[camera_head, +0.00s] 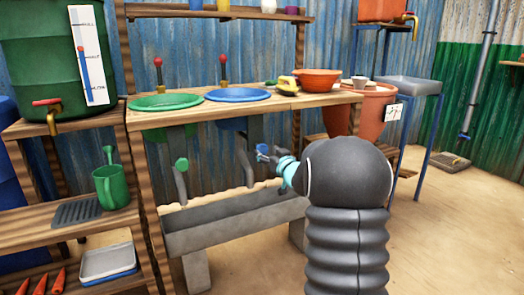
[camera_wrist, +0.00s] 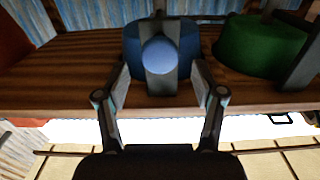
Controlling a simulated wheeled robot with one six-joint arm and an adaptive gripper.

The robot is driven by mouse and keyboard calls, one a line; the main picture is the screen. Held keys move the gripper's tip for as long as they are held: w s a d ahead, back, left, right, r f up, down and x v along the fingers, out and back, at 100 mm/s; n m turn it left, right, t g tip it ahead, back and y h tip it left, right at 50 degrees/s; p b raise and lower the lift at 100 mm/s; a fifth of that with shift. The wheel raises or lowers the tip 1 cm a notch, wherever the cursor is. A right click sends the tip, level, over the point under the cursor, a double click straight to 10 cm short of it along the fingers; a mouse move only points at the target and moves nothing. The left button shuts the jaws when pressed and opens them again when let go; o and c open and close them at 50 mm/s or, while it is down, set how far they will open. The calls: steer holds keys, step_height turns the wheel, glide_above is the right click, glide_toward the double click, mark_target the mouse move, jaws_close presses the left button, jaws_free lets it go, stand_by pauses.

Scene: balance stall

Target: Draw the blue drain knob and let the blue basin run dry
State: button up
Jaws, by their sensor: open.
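The blue drain knob (camera_head: 262,150) shows in the head view below the blue basin (camera_head: 238,95), just beyond the end of my gripper (camera_head: 271,156). In the wrist view the round blue knob (camera_wrist: 160,54) is in the middle, in front of a grey upright strip and the blue basin's underside (camera_wrist: 132,45). My gripper (camera_wrist: 160,78) is open, with one finger on each side of the knob and a visible gap to both. How deep the knob lies between the fingertips is hard to tell. Whether the blue basin holds water cannot be made out.
A green basin (camera_head: 165,102) with its green knob (camera_head: 182,165) is left of the blue one; its underside (camera_wrist: 262,45) is at right in the wrist view. A grey trough (camera_head: 225,225) runs below. A yellow object, an orange bowl (camera_head: 317,80) and a terracotta pot stand at right.

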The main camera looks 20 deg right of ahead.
mark_target(263, 149)
steer(key=shift+w+a, duration=0.1)
steer(key=shift+w, duration=2.05)
